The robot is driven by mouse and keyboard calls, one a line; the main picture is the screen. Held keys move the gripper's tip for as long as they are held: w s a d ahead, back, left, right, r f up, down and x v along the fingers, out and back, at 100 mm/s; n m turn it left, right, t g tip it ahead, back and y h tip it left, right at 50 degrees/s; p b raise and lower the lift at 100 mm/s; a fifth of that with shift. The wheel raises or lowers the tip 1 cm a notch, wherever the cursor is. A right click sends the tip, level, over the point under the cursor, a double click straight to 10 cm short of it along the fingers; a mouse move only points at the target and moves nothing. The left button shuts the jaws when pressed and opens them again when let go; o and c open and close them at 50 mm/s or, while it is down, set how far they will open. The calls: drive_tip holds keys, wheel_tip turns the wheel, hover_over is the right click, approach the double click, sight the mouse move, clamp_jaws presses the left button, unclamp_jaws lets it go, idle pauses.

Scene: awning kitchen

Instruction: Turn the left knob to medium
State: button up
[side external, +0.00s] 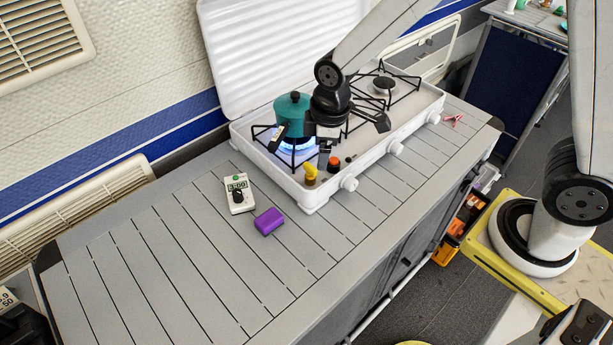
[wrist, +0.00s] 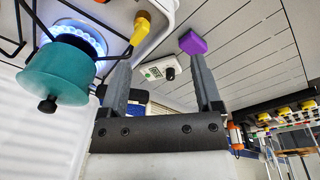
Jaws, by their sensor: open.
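My gripper (side external: 330,135) is above the stove, right of the pot and behind the left knob. Its fingers (wrist: 158,64) are spread and empty.
A white timer (side external: 239,194) and purple block (side external: 268,221) lie on the slatted counter. The counter's left part is clear.

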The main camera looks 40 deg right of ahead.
drive_tip(key=w+a+f+n, duration=0.2)
drive_tip(key=a+n, duration=0.2)
drive_tip(key=a, duration=0.2)
drive_tip(key=w+a+f+n+g, duration=0.1)
drive_tip(key=w+a+f+n, duration=0.1)
drive_tip(key=a+n, duration=0.2)
drive_tip(key=shift+a+f+n, duration=0.25)
drive_tip(key=shift+a+n, duration=0.05)
drive_tip(key=shift+a, duration=0.6)
drive_tip(key=s+d+r+m+t, duration=0.1)
drive_tip(key=s+d+r+m, duration=0.2)
drive_tip(key=s+d+m, duration=0.3)
drive_tip(key=s+d+r+m+t, duration=0.1)
drive_tip(key=s+d+r+m, duration=0.2)
drive_tip(key=s+d+m, duration=0.4)
drive_tip(key=d+m, duration=0.5)
drive_tip(key=d, duration=0.3)
drive_tip(key=shift+r, duration=0.15)
drive_tip(key=shift+d, duration=0.1)
